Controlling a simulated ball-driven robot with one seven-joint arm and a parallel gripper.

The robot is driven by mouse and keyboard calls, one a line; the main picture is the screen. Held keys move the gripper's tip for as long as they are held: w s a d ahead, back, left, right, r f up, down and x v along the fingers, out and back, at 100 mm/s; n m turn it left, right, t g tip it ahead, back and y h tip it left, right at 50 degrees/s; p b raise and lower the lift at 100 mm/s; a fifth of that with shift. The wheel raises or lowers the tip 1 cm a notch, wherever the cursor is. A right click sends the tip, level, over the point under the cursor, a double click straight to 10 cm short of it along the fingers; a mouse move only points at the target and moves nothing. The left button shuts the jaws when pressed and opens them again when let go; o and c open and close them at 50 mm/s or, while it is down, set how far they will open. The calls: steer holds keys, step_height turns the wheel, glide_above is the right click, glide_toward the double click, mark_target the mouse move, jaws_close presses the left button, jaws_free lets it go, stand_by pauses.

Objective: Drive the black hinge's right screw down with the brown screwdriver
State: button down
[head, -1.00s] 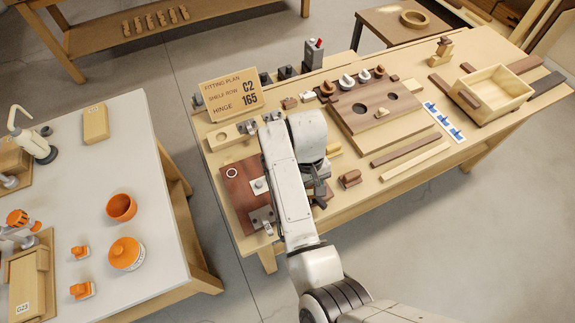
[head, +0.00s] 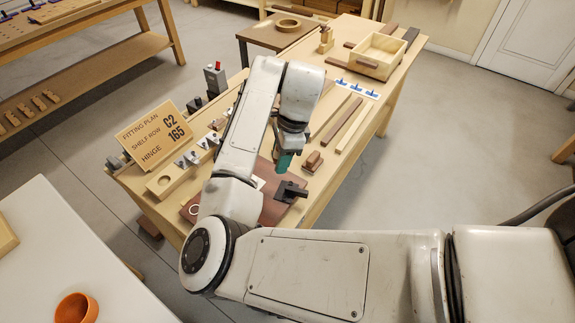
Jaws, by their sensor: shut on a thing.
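The black hinge (head: 291,191) lies on the right end of the reddish-brown board (head: 272,211) on the bench. Its screws are too small to make out. My gripper (head: 289,148) points down above and slightly left of the hinge. It is shut on a teal-green piece (head: 283,162), whose lower end shows just above the board. I cannot tell whether the piece touches anything. No brown screwdriver can be made out. My arm hides the left and middle of the board.
A brown block (head: 314,161) stands right of my gripper. The fitting plan sign (head: 154,132) and a pale wooden rail (head: 172,178) are to the left. Dark and pale strips (head: 343,126) and an open wooden box (head: 375,56) lie farther back. Floor right of the bench is clear.

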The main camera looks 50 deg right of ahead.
steer(key=shift+s+d+f+m+b, duration=0.25)
steer(key=shift+f+m+b, duration=0.2)
steer(key=shift+f+b, duration=0.55)
steer(key=shift+s+d+f+m+b, duration=0.15)
steer(key=shift+d+f+m+b, duration=0.2)
steer(key=shift+f+b, duration=0.6)
steer(key=shift+s+d+f+m+b, duration=0.2)
steer(key=shift+f+m+b, duration=0.4)
steer(key=shift+f, duration=0.65)
steer(key=shift+s+d+p, duration=0.6)
steer(key=shift+s, duration=0.3)
steer(key=shift+f, duration=0.15)
stand_by(0.5)
steer(key=shift+h, duration=0.3)
